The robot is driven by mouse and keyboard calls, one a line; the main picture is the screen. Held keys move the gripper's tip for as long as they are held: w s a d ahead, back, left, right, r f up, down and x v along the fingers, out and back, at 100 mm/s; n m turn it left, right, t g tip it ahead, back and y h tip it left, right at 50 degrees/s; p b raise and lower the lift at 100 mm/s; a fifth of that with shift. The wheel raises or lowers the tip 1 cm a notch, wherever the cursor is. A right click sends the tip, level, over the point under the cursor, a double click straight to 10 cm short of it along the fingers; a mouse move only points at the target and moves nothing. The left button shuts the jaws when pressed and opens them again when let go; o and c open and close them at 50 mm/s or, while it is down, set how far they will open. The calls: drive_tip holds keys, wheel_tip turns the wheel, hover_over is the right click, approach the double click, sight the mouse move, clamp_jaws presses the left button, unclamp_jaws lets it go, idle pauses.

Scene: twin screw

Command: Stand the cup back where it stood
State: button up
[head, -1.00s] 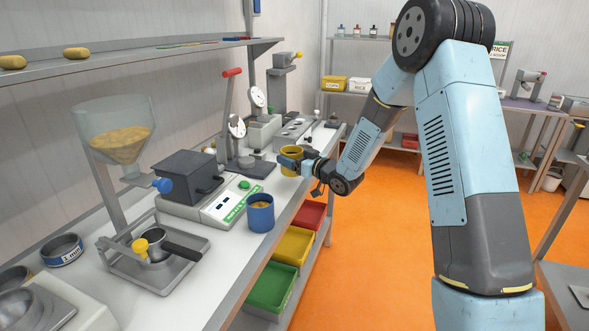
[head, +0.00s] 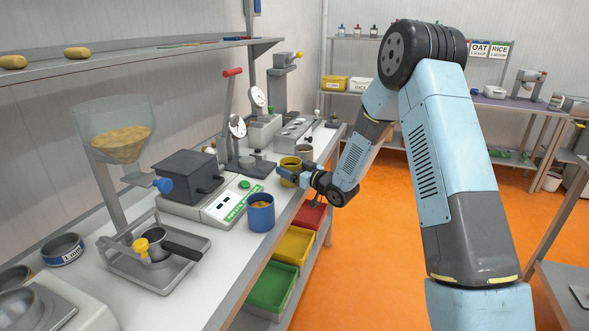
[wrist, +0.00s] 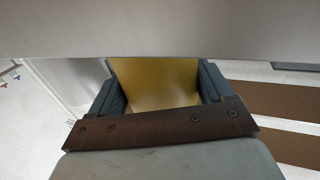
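A yellow cup (head: 290,163) is at the front edge of the white bench (head: 222,250), in front of a grey-brown cup (head: 304,151). My gripper (head: 288,175) reaches it from the right and is shut on it. In the wrist view the yellow cup wall (wrist: 155,80) fills the space between the two dark fingers. The cup looks upright. I cannot tell whether its base touches the bench, as the fingers hide its lower part. A blue cup (head: 260,213) with yellowish contents stands nearer on the bench.
A scale (head: 222,203) with a dark box stands left of the cups. A dial gauge stand (head: 240,150) is behind. Red (head: 309,216), yellow (head: 294,246) and green (head: 272,286) bins sit below the bench edge. The orange floor is open at right.

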drive_tip(key=o, duration=0.3)
drive_tip(key=shift+r, duration=0.1)
drive_tip(key=v, duration=1.2)
drive_tip(key=s+d+r+m+h, duration=0.2)
drive_tip(key=s+d+r+h, duration=0.2)
drive_tip(key=d+r+h, duration=0.3)
drive_tip(key=s+d+r+m+h, duration=0.35)
drive_tip(key=d+r+h, duration=0.2)
drive_tip(key=r, duration=0.35)
drive_tip(key=s+d+r+m+g, duration=0.1)
drive_tip(key=s+g, duration=0.1)
drive_tip(key=s, duration=0.8)
drive_tip(key=s+d+r+m+g, duration=0.1)
drive_tip(key=s+r+g, duration=0.1)
drive_tip(key=s, duration=0.8)
drive_tip(key=s+d+r+m+g+h, duration=0.1)
drive_tip(key=s+d+r+m+g, duration=0.1)
drive_tip(key=s, duration=0.7)
drive_tip(key=shift+s, duration=0.4)
